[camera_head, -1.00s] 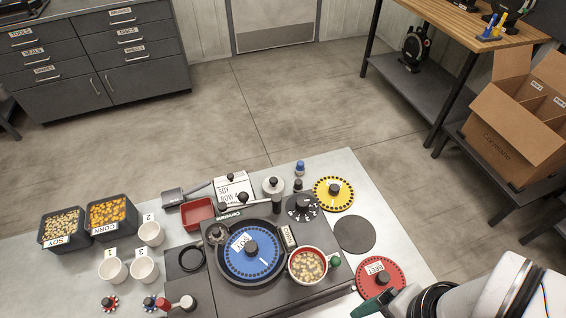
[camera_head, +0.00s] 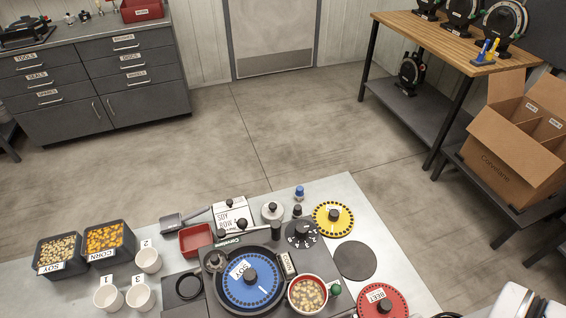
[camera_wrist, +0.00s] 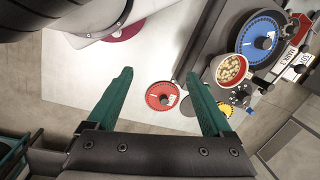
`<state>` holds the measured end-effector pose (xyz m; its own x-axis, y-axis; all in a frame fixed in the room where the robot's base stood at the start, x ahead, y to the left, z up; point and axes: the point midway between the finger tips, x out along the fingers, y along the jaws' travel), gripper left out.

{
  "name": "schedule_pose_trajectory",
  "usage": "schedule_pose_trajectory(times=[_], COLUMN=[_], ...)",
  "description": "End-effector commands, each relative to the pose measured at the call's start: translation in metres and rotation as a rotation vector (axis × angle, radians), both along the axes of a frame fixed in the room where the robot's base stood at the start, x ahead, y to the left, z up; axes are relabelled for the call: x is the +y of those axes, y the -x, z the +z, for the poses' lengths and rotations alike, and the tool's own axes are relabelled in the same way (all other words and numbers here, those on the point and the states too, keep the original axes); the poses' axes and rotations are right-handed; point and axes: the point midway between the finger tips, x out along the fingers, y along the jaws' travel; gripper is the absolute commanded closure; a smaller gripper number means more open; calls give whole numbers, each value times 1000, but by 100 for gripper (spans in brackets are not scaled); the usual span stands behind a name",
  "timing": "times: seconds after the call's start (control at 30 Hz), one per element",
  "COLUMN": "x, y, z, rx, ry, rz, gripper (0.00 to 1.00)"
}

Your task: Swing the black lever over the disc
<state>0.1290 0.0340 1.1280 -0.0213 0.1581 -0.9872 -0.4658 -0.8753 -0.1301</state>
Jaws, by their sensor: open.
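The blue disc (camera_head: 262,290), labelled SOY, lies flat in the black round housing of the seed meter. It also shows in the wrist view (camera_wrist: 250,45). A black lever (camera_head: 247,238) appears as a dark bar along the housing's back edge, with a black knob at its right end. It lies beside the disc, not across it, as far as I can tell. In the wrist view I cannot make out the lever clearly. My gripper (camera_wrist: 158,76) has two green fingers spread wide apart with nothing between them. The meter is to its right in that view.
A red-rimmed bowl of seeds (camera_head: 307,293) stands right of the blue disc. A red BEET disc (camera_head: 394,303), a yellow disc (camera_head: 346,218) and a dark round pad (camera_head: 355,260) lie further right. Seed bins (camera_head: 60,255) and white cups (camera_head: 107,297) stand left.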

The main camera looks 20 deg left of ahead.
Motion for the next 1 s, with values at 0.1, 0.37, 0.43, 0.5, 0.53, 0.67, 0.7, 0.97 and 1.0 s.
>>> schedule_pose_trajectory(times=[0.1,0.37,0.43,0.5,0.53,0.67,0.7,0.97,1.0], x=[0,0,0,0,1,24,43,245,270], y=[0,0,0,0,-3,-53,-79,-169,-168], z=[0,0,0,0,3,39,54,95,93], rx=[0,0,0,0,0,7,8,-35,-43], ry=[0,0,0,0,2,28,45,136,142], rz=[0,0,0,1,7,124,186,499,523], gripper=[15,15,15,23,28,41,41,41,41])
